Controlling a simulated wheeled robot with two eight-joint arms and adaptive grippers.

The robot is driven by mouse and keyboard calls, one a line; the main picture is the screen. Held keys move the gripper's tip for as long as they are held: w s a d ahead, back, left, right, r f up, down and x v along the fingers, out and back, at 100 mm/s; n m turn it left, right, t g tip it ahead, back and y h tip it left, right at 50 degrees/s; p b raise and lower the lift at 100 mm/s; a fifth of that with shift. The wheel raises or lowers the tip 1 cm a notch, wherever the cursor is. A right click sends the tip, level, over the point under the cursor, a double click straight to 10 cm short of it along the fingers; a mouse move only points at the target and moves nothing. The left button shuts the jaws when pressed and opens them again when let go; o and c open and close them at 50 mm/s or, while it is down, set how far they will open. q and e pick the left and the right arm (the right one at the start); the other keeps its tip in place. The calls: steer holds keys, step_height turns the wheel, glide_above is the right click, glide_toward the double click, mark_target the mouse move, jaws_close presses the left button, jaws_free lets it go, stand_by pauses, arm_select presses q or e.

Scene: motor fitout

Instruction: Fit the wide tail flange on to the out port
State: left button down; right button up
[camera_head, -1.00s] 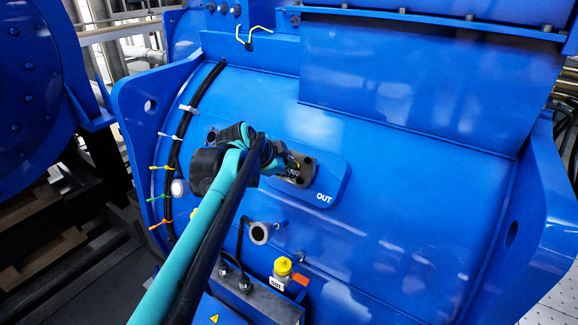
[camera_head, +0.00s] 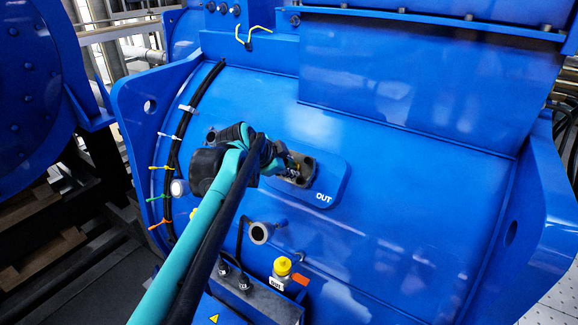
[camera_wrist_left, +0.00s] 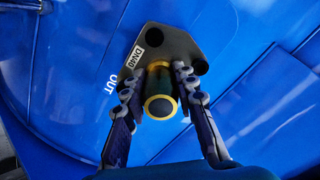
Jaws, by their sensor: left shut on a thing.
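The wide tail flange (camera_wrist_left: 183,48) is a dark plate with bolt holes, a "DN40" label and a round stub with a yellow ring. My left gripper (camera_wrist_left: 160,82) is shut on its stub. In the head view the left gripper (camera_head: 280,160) is at the blue raised pad marked OUT (camera_head: 335,180), and the flange (camera_head: 300,172) lies over this pad. The out port itself is hidden behind the flange. I cannot tell whether the flange sits flush. My right gripper is not in view.
A short grey pipe stub (camera_head: 261,233) stands below the pad. Black cables with coloured ties (camera_head: 180,140) run along the left. The blue casing to the right is clear.

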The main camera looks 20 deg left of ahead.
arm_select(q)
steer(key=shift+b+x, duration=0.4)
steer(key=shift+x, duration=0.4)
steer(key=c, duration=1.1)
jaws_free()
steer(key=shift+s+r, duration=0.1)
steer(key=shift+s, duration=0.1)
steer(key=v, duration=1.1)
steer(key=shift+s+r, duration=0.25)
steer(key=shift+r, duration=0.05)
